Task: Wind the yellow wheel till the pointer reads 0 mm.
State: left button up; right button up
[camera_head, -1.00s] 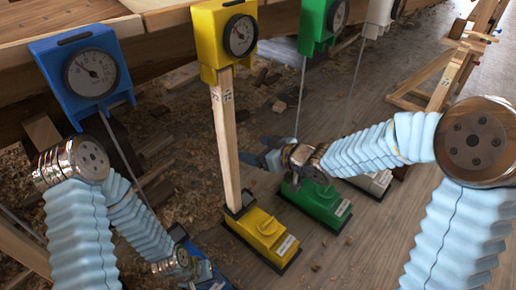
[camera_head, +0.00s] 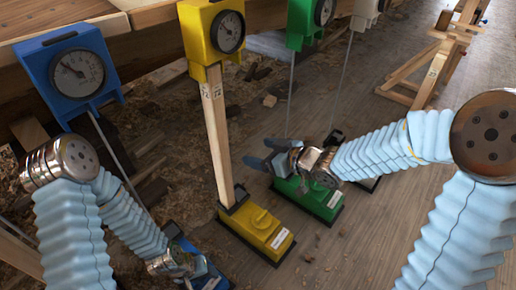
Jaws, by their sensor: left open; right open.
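The yellow unit has a dial box (camera_head: 213,32) at the top with a round black-rimmed gauge (camera_head: 228,31), a wooden post (camera_head: 217,135) below it and a yellow base (camera_head: 258,230) on the floor. The gauge's pointer is too small to read. I cannot make out a yellow wheel. My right gripper (camera_head: 262,157) is open and empty, to the right of the post and above the yellow and green bases. My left gripper (camera_head: 205,275) is low at the bottom left, by the blue base; its fingers are partly hidden.
A blue dial box (camera_head: 75,72) stands at left with its blue base (camera_head: 215,283) below. A green dial box (camera_head: 308,18), green base (camera_head: 312,200) and white unit (camera_head: 366,12) stand right. Wooden trestle (camera_head: 437,60) is at back right. Shavings litter the floor.

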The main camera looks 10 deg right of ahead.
aim_at(261, 220)
jog(key=k+l, duration=0.3)
jog(key=l, duration=0.15)
jog(key=k+l, duration=0.3)
jog(key=l, duration=0.15)
